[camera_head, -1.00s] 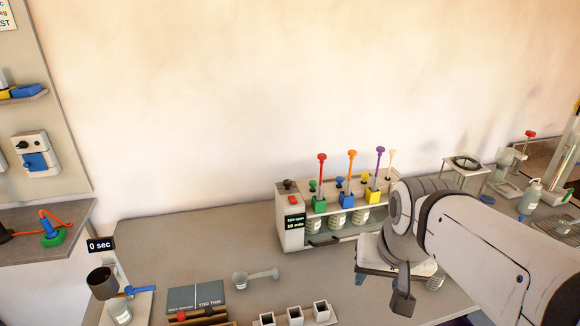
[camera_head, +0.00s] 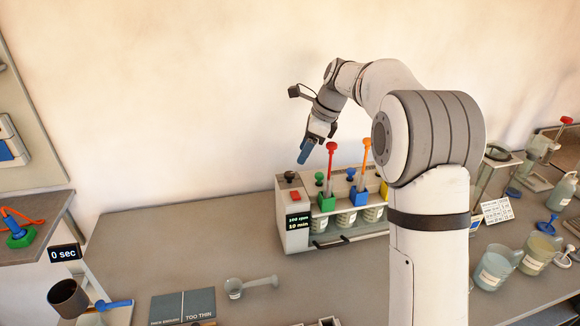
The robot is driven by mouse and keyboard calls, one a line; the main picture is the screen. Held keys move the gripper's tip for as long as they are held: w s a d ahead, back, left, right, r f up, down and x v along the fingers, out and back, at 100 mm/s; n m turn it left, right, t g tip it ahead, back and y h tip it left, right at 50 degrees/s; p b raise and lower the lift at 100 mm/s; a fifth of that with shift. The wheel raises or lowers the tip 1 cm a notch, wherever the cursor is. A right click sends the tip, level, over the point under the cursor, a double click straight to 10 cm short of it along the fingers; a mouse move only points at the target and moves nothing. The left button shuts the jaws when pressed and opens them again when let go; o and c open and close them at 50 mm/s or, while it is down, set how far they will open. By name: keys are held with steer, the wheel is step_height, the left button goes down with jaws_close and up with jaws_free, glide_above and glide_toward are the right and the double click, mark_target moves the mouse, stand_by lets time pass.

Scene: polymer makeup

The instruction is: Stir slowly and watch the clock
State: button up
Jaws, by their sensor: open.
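The stirring station (camera_head: 297,236) stands at the back of the bench, a light box with a red button and a display that seems to read 100 rpm and 10 min. A red-topped stirrer (camera_head: 330,165) and an orange-topped stirrer (camera_head: 365,155) rise from its green and blue blocks. Labelled beakers (camera_head: 320,222) sit in the bay below. My gripper (camera_head: 314,147) is open and appears empty above the station's left part, with a blue finger pointing down. My arm hides the station's right end. A clock display (camera_head: 64,254) reads 0 sec at the left.
A dark cup (camera_head: 68,298) with a blue handle is at the lower left. A grey board (camera_head: 183,304) marked TOO THIN and a scoop (camera_head: 250,286) lie in front. Beakers (camera_head: 494,268) and a white card (camera_head: 497,210) stand at right.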

mark_target(290, 173)
steer(key=x, duration=0.8)
steer(key=shift+w+a, duration=0.2)
steer(key=shift+w, duration=0.05)
steer(key=shift+c, duration=0.2)
steer(key=c, duration=0.9)
